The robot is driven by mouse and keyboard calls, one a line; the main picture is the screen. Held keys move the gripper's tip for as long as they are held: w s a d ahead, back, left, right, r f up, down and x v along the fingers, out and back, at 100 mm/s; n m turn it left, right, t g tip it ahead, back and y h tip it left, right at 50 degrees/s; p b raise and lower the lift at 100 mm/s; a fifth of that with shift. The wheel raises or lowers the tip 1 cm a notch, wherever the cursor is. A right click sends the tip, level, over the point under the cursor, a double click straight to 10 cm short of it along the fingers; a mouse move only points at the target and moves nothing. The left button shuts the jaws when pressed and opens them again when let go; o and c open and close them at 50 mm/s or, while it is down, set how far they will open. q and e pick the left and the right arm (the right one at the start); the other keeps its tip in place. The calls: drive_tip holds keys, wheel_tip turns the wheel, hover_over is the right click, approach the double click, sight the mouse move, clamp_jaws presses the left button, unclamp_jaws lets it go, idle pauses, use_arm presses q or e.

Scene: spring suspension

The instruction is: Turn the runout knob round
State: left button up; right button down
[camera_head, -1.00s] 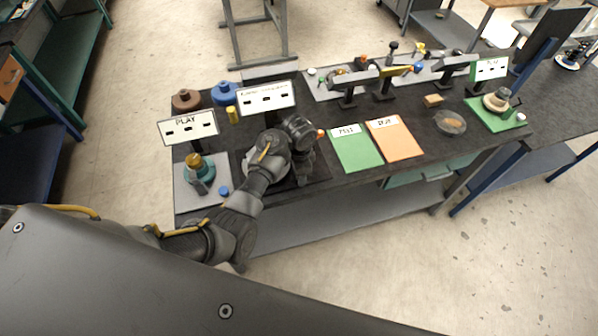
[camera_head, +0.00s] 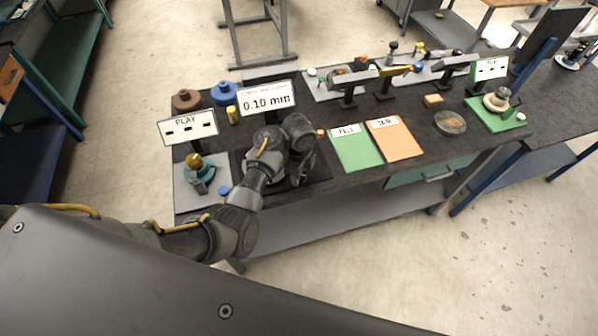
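The runout station is a dark plate (camera_head: 322,174) near the front left of the bench. Its white display (camera_head: 266,98) stands behind it and reads "0.10 mm"; the smaller top line is too small to read. My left gripper (camera_head: 303,172) is over this plate, pointing down. The arm and wrist cover most of the station, so the runout knob cannot be made out and contact with it cannot be told. The fingertips are too hidden to show open or shut. A small orange part (camera_head: 320,134) shows just behind the gripper's right side. My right gripper is not in view.
Left of the arm is a grey plate (camera_head: 186,203) with a teal fixture (camera_head: 200,172) and a PLAY display (camera_head: 188,127). A green mat (camera_head: 357,150) and an orange mat (camera_head: 395,142) lie to the right. Brown (camera_head: 186,100) and blue (camera_head: 224,93) round parts stand behind.

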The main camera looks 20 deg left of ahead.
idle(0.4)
use_arm(q)
drive_tip(key=o, duration=0.7)
